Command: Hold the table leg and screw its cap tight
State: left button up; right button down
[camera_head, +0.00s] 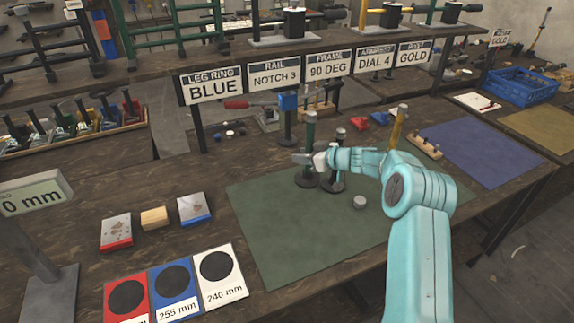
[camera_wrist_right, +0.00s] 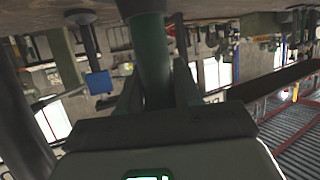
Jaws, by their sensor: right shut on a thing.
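A dark green table leg (camera_head: 310,128) stands upright on a round black foot on the green mat (camera_head: 275,235). My right gripper (camera_head: 307,158) is at the leg's lower part, and its fingers are shut on it. In the right wrist view the green leg (camera_wrist_right: 150,50) runs between the two fingers. A short grey round piece (camera_head: 360,202), possibly the cap, lies on the mat to the right, apart from the gripper. The leg's top end shows no clear detail. My left gripper is in neither view.
A dark post (camera_head: 340,145) on a black foot stands close right of the leg. A post with a blue collar (camera_head: 288,103) and a yellow post (camera_head: 397,125) stand behind. Signs (camera_head: 213,85) hang above. The mat's front is clear.

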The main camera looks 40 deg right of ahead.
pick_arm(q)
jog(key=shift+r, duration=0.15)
pick_arm(e)
jog(key=shift+s+d+r, duration=0.1)
jog(key=shift+d+r, duration=0.15)
jog(key=shift+d, duration=0.25)
jog(key=shift+s+d+r, duration=0.1)
jog(key=shift+d+r, duration=0.15)
jog(key=shift+d, duration=0.25)
jog(key=c, duration=1.4)
grip_release()
jog(key=shift+c, duration=0.2)
grip_shut()
